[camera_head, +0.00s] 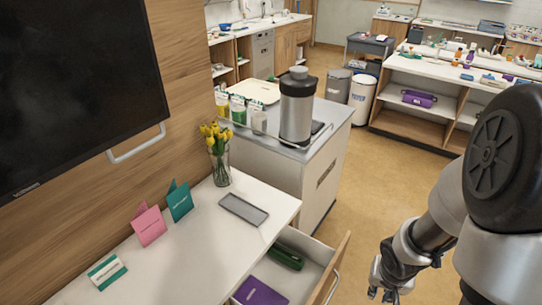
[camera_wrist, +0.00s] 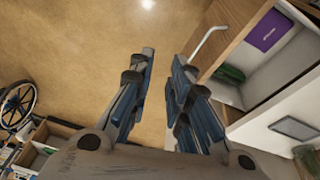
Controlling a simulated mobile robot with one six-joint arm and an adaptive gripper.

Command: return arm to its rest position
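My gripper (camera_head: 384,289) hangs over the floor at the right of the head view, with my arm coming in from the right edge. In the wrist view my gripper (camera_wrist: 160,65) has its two blue-grey fingers apart, with bare tan floor between them. Nothing is held. The open drawer (camera_head: 318,252) is left of my gripper in the head view and right of the fingers in the wrist view. It holds a purple item (camera_head: 261,293) and a dark green item (camera_head: 286,257).
A white desk (camera_head: 170,265) carries yellow flowers (camera_head: 217,150), cards and a grey tray (camera_head: 243,209). A silver canister (camera_head: 297,105) stands on the cabinet behind. The drawer's handle (camera_wrist: 207,42) sticks out near the fingers. A wheelchair wheel (camera_wrist: 17,104) shows at left. Floor in between is clear.

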